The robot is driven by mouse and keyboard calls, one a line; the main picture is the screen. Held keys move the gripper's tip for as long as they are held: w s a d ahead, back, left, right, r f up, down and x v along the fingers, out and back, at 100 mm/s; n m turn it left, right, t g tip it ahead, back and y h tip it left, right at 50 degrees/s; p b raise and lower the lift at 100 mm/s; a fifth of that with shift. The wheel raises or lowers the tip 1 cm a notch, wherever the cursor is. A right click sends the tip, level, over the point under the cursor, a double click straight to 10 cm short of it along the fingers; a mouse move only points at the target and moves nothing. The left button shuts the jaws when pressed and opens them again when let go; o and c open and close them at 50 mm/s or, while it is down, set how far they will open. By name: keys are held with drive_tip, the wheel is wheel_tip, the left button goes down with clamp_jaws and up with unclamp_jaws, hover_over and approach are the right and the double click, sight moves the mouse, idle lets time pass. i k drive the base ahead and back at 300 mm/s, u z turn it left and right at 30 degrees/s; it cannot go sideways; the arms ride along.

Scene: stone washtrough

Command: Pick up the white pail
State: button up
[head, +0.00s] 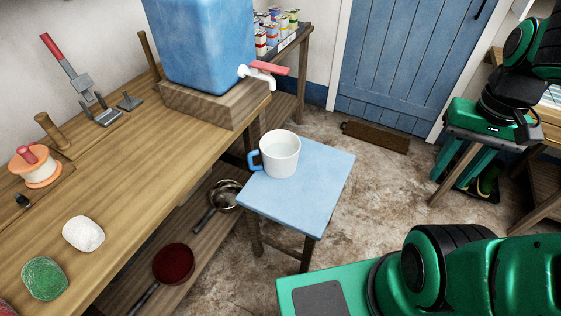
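The white pail (281,156) looks like a small white cup with a blue side handle at its left. It stands upright on the blue top of a small stool (318,190), near the back left part. The inside that shows is white and looks empty. My gripper (458,180) is at the right in the head view, hanging from my green and black arm. It is well to the right of the pail, apart from it. Its fingers point downward and appear spread, with nothing seen between them. The fingertips are partly hard to make out.
A wooden bench (150,180) on the left holds a blue water tank (205,45) with a tap near the pail. A dark red pan (173,263) and a metal pan (226,193) lie on its lower shelf. Floor (385,190) right of the stool is clear.

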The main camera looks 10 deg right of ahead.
sight(279, 148)
drive_tip(key=z, duration=2.1)
drive_tip(key=k, duration=1.15)
drive_tip(key=u, duration=1.05)
drive_tip(key=i, duration=1)
drive_tip(key=z, duration=0.05)
